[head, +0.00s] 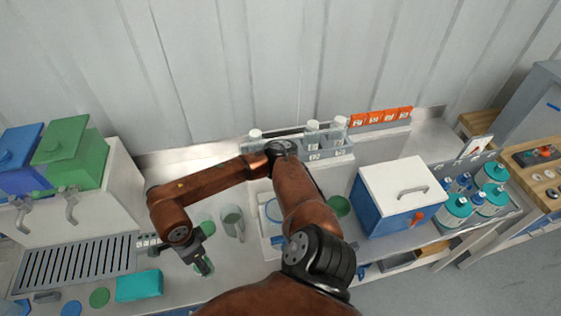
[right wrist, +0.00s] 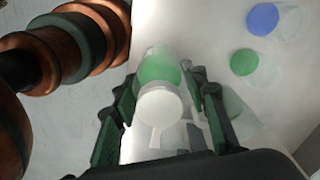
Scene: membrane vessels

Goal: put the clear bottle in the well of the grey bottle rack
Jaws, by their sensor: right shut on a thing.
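My right gripper (head: 203,264) is low over the left part of the bench, its arm reaching across from the bottom middle. In the right wrist view its fingers (right wrist: 163,112) stand either side of a clear bottle (right wrist: 152,55) with a white cap (right wrist: 160,105) and green showing through it. The gripper is shut on this bottle; in the head view only a small part of it shows. The grey bottle rack (head: 295,152) appears to be the long one at the back, with white-capped bottles (head: 312,130) standing at it. My arm covers part of it, and its free well cannot be made out.
A clear jug (head: 231,222) stands right of the gripper. A teal box (head: 139,286) and a drain grille (head: 78,266) are to the left. A blue box with a white lid (head: 392,195) and several teal-capped bottles (head: 455,208) stand at the right. A wall closes the back.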

